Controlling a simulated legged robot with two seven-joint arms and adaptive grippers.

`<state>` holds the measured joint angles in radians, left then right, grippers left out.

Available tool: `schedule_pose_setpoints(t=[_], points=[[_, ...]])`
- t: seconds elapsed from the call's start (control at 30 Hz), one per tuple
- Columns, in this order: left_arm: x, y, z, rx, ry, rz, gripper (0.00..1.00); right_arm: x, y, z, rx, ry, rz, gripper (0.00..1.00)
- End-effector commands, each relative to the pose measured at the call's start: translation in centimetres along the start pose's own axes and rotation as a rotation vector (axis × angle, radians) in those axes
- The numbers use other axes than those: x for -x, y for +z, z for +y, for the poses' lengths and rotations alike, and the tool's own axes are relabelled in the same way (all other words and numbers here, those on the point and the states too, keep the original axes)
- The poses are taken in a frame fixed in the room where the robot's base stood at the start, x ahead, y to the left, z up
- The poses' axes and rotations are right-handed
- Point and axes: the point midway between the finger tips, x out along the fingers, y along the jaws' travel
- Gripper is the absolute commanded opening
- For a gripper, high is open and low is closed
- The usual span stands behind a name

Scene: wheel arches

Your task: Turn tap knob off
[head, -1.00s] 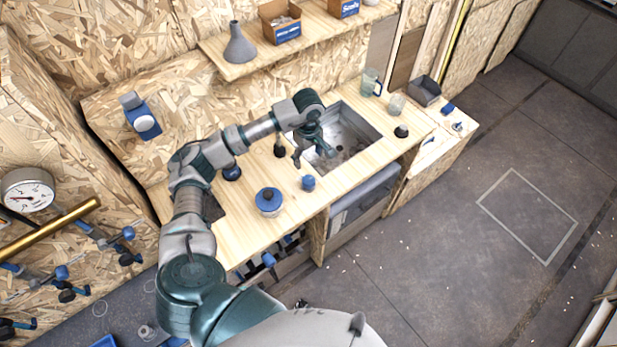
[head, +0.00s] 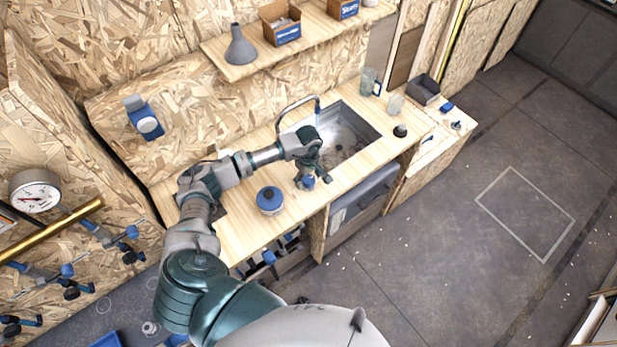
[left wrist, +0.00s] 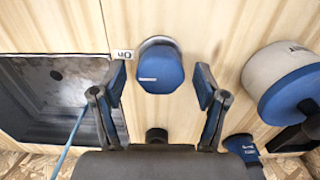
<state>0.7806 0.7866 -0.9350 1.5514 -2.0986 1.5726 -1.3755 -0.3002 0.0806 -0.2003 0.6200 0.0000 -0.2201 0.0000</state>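The blue tap knob (left wrist: 160,68) sits on the wooden worktop beside the sink, with a small white label next to it. In the head view the knob (head: 308,183) is partly covered by my left gripper (head: 313,182). In the left wrist view the left gripper (left wrist: 160,85) is open and empty, with one finger to each side of the knob's near part, apart from it. The silver tap spout (head: 297,103) arches at the sink's left edge. The sink basin (head: 352,125) also shows in the left wrist view (left wrist: 55,78). My right gripper is out of view.
A blue-lidded round pot (head: 270,200) stands left of the knob; it is at the right in the wrist view (left wrist: 285,82). A glass mug (head: 369,80) and a grey bin (head: 424,90) stand beyond the sink. A wooden shelf (head: 340,38) hangs above.

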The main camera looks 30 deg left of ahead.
Motion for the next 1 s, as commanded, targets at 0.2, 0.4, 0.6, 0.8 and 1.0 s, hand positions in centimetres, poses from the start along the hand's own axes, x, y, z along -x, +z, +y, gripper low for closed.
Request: schedule_pose_setpoints(t=[0.2, 0.4, 0.6, 0.8, 1.0], points=[[0.0, 0.0, 0.0, 0.0, 0.0, 0.0, 0.16, 0.0, -0.1, -0.3, -0.001, -0.003, 0.001, 0.0], [0.0, 0.0, 0.1, 0.005, 0.001, -0.001, 0.14, -0.1, -0.1, -0.3, -0.001, -0.003, 0.001, 0.0], [0.0, 0.0, 0.1, 0.052, 0.002, -0.001, 0.14, -0.4, 0.0, -0.3, -0.001, -0.003, 0.001, 0.0], [-0.1, 0.0, 0.1, 0.174, 0.002, -0.001, 0.14, -1.2, 0.1, -0.2, -0.001, -0.002, 0.0, 0.0], [-0.1, 0.0, 0.1, 0.353, 0.002, -0.001, 0.14, -2.1, 0.2, -0.1, -0.001, -0.001, -0.001, 0.0]])
